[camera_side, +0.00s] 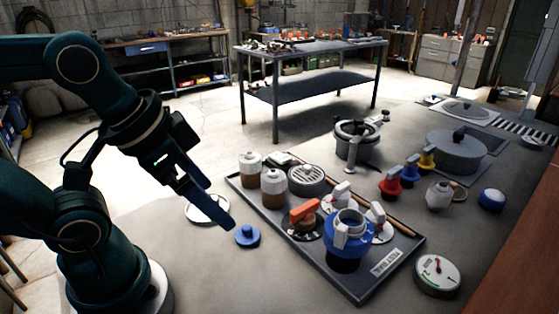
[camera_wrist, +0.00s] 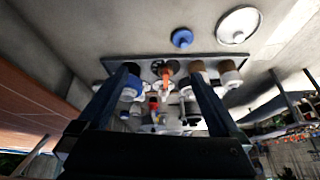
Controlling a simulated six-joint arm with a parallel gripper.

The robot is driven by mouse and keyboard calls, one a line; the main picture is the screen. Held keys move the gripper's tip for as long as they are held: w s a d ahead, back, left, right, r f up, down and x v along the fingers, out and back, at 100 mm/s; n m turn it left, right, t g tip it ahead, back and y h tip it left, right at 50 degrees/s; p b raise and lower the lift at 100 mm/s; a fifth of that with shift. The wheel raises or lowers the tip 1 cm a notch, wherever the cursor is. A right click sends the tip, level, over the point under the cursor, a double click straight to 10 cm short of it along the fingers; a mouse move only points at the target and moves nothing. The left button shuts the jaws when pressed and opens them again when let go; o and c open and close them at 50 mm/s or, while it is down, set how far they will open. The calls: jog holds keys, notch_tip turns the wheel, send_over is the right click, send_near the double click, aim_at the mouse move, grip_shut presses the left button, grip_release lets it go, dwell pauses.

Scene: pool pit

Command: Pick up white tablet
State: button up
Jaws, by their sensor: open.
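My gripper (camera_side: 222,217) is open and empty, pointing down and right above the floor, left of the grey tray. In the wrist view its two dark fingers (camera_wrist: 162,76) stand apart. I cannot tell for sure which thing is the white tablet. A flat white disc (camera_side: 207,210) with a rim lies on the floor behind the fingers, partly hidden by them; it also shows at the upper right of the wrist view (camera_wrist: 240,25). A small pale piece (camera_side: 279,158) lies at the tray's far corner. A blue disc (camera_side: 247,236) lies by the fingertips, apart from them.
The grey tray (camera_side: 318,279) holds brown-and-white bottles (camera_side: 274,183), an orange-handled valve (camera_side: 304,212) and a blue-and-white fitting (camera_side: 348,240). A gauge (camera_side: 437,274) lies right of it. Red, yellow and blue valves stand beyond. Floor left of the tray is mostly clear.

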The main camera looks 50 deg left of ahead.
jog(key=shift+s+f+n, duration=0.1)
jog(key=shift+f+n, duration=0.4)
jog(key=shift+f, duration=0.1)
jog(key=shift+c, duration=0.6)
jog(key=shift+w+r+n, duration=0.15)
jog(key=shift+w+n, duration=0.1)
jog(key=shift+n, duration=0.05)
jog(key=c, duration=0.9)
jog(key=shift+o, duration=0.2)
